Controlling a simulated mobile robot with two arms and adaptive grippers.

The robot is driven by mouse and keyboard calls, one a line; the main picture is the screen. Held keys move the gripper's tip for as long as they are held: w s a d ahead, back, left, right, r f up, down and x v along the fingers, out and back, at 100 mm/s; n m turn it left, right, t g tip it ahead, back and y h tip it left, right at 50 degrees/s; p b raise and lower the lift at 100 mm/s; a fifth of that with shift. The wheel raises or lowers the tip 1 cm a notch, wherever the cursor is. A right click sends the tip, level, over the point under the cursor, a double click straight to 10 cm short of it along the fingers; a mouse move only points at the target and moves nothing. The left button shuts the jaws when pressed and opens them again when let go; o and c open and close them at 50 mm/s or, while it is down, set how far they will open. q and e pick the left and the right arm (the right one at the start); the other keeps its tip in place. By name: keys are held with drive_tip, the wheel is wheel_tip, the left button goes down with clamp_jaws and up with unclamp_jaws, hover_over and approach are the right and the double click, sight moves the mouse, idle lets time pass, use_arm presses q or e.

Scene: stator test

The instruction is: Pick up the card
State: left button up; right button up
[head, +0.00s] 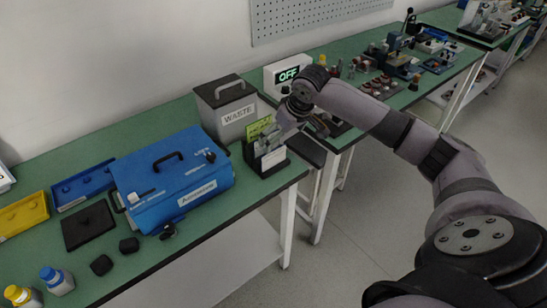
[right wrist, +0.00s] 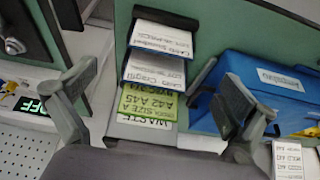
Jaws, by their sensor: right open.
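A dark card holder (head: 267,167) stands at the right end of the near green bench and holds several cards. A green card (head: 258,127) is at its back, with white cards (head: 272,158) in front. In the right wrist view, the green card (right wrist: 148,104) reads "A42 A45", and two white labelled cards (right wrist: 155,72) (right wrist: 163,40) sit beyond it. My right gripper (head: 287,118) is over the holder. Its two fingers are spread in the right wrist view (right wrist: 160,80), with the cards visible between them and nothing held. My left gripper is out of view.
A grey waste bin (head: 227,105) stands just behind the holder. A blue case (head: 175,178) is to its left. A white box reading "OFF" (head: 288,75) stands on the adjoining bench. Blue and yellow trays, dark blocks and bottles occupy the bench's left part.

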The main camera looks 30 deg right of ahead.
sight(274, 150)
drive_tip(key=x, duration=0.4)
drive_tip(key=shift+w, duration=0.1)
drive_tip(key=p+x, duration=0.1)
drive_tip(key=x, duration=0.4)
drive_tip(key=shift+w+a+f+p, duration=0.15)
drive_tip(key=shift+a+p, duration=0.05)
drive_tip(key=shift+p, duration=0.15)
drive_tip(key=shift+c, duration=0.6)
drive_tip(key=c, duration=0.7)
